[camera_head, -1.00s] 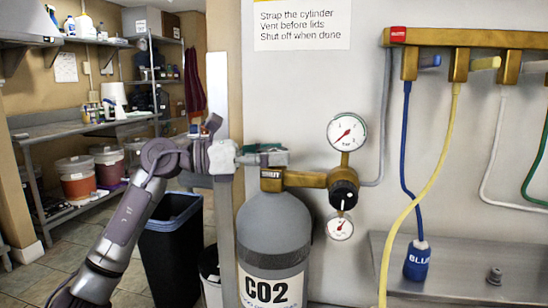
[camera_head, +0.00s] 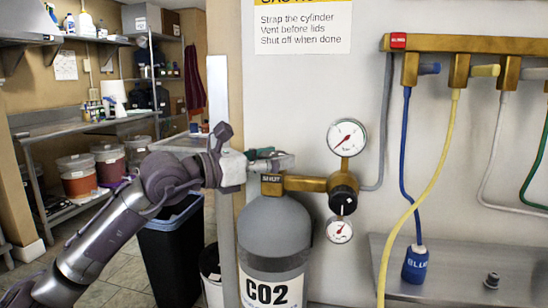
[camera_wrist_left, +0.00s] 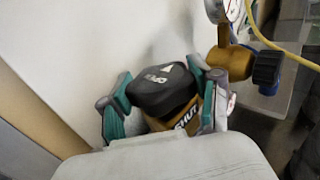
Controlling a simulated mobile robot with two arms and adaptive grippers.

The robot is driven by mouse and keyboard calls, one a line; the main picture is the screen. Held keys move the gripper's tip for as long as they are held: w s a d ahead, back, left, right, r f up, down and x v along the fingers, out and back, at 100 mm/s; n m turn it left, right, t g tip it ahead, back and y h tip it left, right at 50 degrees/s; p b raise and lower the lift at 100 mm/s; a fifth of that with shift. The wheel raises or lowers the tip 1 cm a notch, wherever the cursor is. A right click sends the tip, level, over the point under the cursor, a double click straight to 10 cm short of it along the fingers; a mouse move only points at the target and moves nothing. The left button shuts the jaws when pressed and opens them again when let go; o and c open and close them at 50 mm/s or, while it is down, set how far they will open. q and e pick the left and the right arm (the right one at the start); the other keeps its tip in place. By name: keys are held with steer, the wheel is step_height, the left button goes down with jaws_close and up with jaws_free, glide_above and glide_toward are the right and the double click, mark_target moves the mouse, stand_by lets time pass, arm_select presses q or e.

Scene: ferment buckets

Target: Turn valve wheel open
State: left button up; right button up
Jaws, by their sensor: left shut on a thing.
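The grey CO2 cylinder (camera_head: 273,235) stands upright against the wall, with a brass valve (camera_head: 300,182) marked SHUT on top. My left gripper (camera_head: 272,162) is at the top of this valve. In the left wrist view its fingers (camera_wrist_left: 163,98) lie on both sides of the black valve wheel (camera_wrist_left: 160,88), shut on it. The wheel has a white marking that I cannot read fully. The brass body with the SHUT label (camera_wrist_left: 187,117) shows beneath it. In the head view the fingers mostly hide the wheel. My right gripper is not in view.
Two gauges (camera_head: 346,137) (camera_head: 339,230) and a black regulator knob (camera_head: 342,196) sit right of the valve. A brass manifold (camera_head: 470,43) with coloured hoses hangs at right. A dark bin (camera_head: 171,255) stands below my left arm, with shelving behind.

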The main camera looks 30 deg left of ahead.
arm_select(q)
steer(key=o, duration=1.2)
steer(key=shift+c, duration=0.2)
steer(key=v, duration=0.4)
steer(key=shift+s+a+f, duration=0.1)
steer(key=shift+a+f, duration=0.05)
steer(key=v, duration=0.7)
steer(key=shift+s, duration=0.35)
